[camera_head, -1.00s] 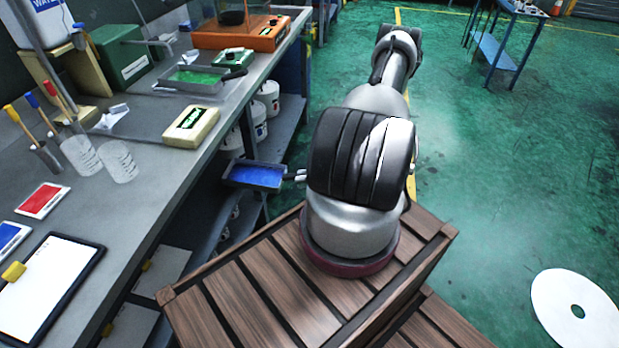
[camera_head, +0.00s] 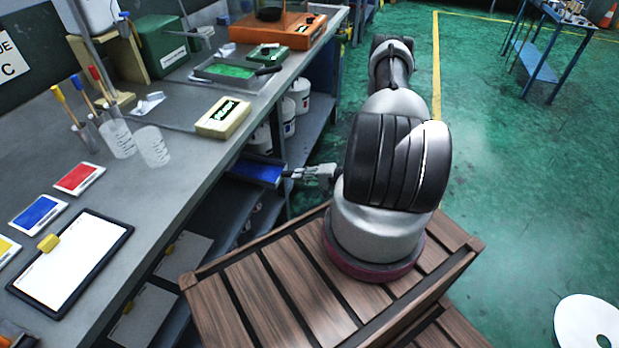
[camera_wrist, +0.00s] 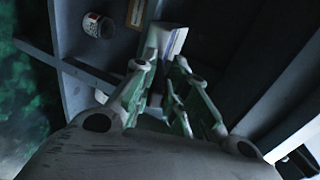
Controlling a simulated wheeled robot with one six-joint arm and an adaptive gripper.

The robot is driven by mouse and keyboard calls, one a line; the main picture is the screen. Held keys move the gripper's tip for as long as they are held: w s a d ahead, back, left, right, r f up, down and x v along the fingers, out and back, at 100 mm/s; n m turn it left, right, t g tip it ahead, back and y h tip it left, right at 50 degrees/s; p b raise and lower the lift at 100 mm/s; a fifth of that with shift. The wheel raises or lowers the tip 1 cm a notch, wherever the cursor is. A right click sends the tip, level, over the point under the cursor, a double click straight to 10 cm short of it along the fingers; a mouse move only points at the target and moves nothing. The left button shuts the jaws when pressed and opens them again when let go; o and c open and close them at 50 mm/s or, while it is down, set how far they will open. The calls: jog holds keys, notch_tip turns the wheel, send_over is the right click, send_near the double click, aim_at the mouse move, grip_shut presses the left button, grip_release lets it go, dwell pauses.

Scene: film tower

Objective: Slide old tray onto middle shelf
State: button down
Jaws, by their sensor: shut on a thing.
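The blue tray (camera_head: 258,171) is at the opening under the workbench, partly hidden by the bench edge. My gripper (camera_head: 290,173) is shut on the tray's near right end. In the wrist view the fingers (camera_wrist: 168,85) frame a pale and bluish object that looks like part of the tray (camera_wrist: 173,40). A dark shelf (camera_head: 235,203) shows just below and in front of the tray. I cannot tell whether the tray touches it.
White tubs (camera_head: 287,117) stand on a shelf beyond the tray, and a can (camera_wrist: 97,25) shows in the wrist view. The workbench top (camera_head: 185,200) overhangs the shelves. A green tray (camera_head: 228,71) and a yellowish box (camera_head: 223,118) stand on it. Green floor (camera_head: 500,170) is open at right.

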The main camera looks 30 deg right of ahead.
jog(key=shift+w+a+f, duration=0.15)
jog(key=shift+w+a, duration=1.15)
jog(key=shift+w, duration=0.4)
jog(key=shift+w+a+f, duration=0.15)
jog(key=shift+w+a, duration=1.15)
jog(key=shift+w, duration=0.35)
jog(key=shift+w+a+f, duration=0.15)
jog(key=shift+w+a, duration=1.15)
jog(key=shift+w, duration=0.4)
jog(key=c, duration=1.3)
grip_release()
